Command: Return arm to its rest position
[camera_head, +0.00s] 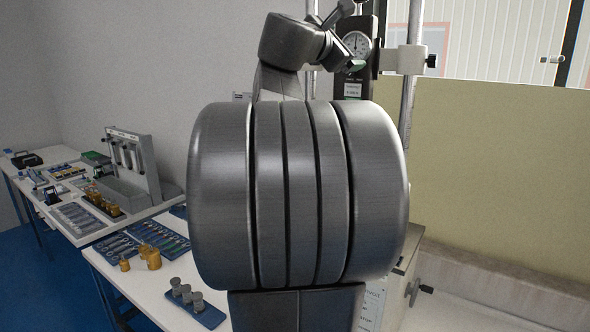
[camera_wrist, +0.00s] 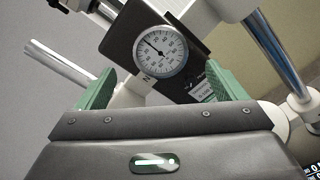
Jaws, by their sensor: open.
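My gripper (camera_wrist: 160,92) shows in the wrist view with its two green fingers wide apart and nothing between them. Beyond the fingers is a hardness tester with a round white dial gauge (camera_wrist: 160,53) on a dark body. In the head view my metallic arm fills the middle and hides much of the tester. The tester's dial (camera_head: 356,44) and a bright column (camera_head: 410,80) show behind the arm at the top.
A white table (camera_head: 110,268) at the left carries wrenches, brass weights (camera_head: 150,257) and a blue tray with grey cylinders (camera_head: 187,292). A farther table holds a grey rack (camera_head: 135,160) and tools. A yellowish panel (camera_head: 500,180) stands at the right. Blue floor (camera_head: 40,290) shows at lower left.

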